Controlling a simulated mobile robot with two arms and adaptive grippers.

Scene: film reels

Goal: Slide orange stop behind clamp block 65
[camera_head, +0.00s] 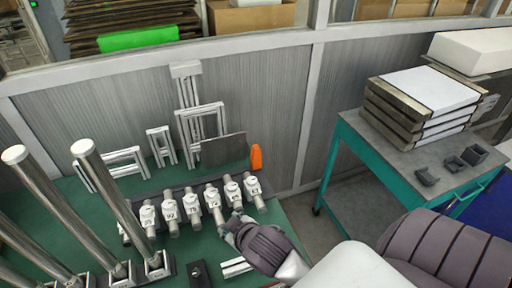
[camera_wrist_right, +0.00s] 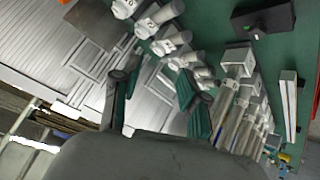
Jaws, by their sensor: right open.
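The orange stop (camera_head: 256,158) stands at the right end of a dark plate, behind the row of clamp blocks. A sliver of orange (camera_wrist_right: 65,2) shows at the top left of the right wrist view. Several white numbered clamp blocks (camera_head: 194,209) stand in a row on the green bench. The numbers are too small to tell surely which is 65; the rightmost block (camera_head: 253,188) reads like 63 or 65. My right gripper (camera_head: 232,222) is low at the front of the row's right part. Its fingers (camera_wrist_right: 158,88) are apart and hold nothing. My left gripper is out of view.
Tall metal posts (camera_head: 115,200) rise at the left of the green bench (camera_head: 60,190). White frames (camera_head: 200,122) stand at the back. A black block (camera_head: 199,274) and white bars (camera_head: 236,267) lie in front. A teal-framed table (camera_head: 400,150) with stacked trays is at the right.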

